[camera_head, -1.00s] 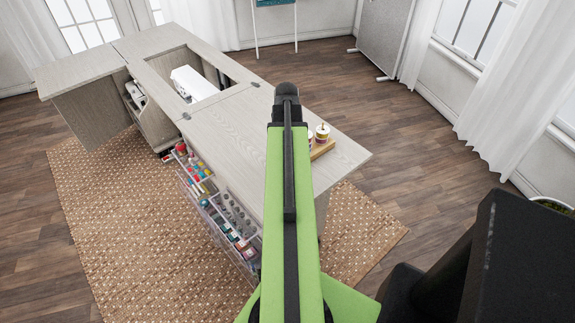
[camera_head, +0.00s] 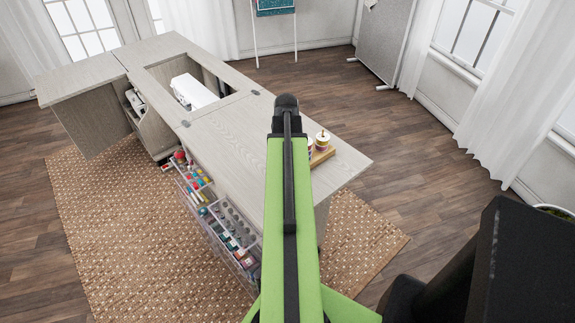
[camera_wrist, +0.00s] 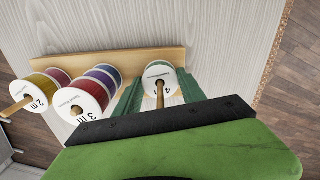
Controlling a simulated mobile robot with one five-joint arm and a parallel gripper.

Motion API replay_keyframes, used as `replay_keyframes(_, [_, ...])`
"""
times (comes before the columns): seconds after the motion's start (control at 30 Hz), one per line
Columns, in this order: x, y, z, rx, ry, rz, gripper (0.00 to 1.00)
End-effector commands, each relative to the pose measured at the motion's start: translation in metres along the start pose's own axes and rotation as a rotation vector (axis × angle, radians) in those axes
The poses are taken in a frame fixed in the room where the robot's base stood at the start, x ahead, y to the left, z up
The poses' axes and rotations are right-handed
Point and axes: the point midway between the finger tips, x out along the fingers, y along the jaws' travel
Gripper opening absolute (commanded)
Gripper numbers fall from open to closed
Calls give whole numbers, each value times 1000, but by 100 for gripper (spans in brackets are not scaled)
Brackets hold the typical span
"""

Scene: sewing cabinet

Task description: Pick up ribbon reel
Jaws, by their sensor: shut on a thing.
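In the wrist view a ribbon reel (camera_wrist: 157,73) with a white end disc marked 4 m sits between the green fingers of my gripper (camera_wrist: 160,88). The gripper is shut on it, one finger on each side. A wooden peg stands in the middle of the reel. The wooden holder (camera_wrist: 140,58) runs just behind the reel. In the head view my arm hides the gripper and this reel.
Other reels stand on pegs to the left: one marked 3 m (camera_wrist: 88,97) and one marked 2 m (camera_wrist: 38,94). The holder (camera_head: 321,156) rests on the cabinet top (camera_head: 235,125) near its right end. Clear plastic bins (camera_head: 232,225) hang on the cabinet's front.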

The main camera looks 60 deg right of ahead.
Motion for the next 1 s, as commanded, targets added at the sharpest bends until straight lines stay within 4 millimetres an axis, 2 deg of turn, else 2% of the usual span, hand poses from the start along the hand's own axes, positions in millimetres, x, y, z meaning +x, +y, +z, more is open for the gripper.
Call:
replay_keyframes(0.27, [-9, 0, 0, 0, 0, 0, 9])
replay_keyframes(0.47, [-32, 0, 0, 0, 0, 0, 9])
replay_keyframes(0.77, [-84, 0, 0, 0, 0, 0, 9])
replay_keyframes(1.0, [-138, 0, 0, 0, 0, 0, 9])
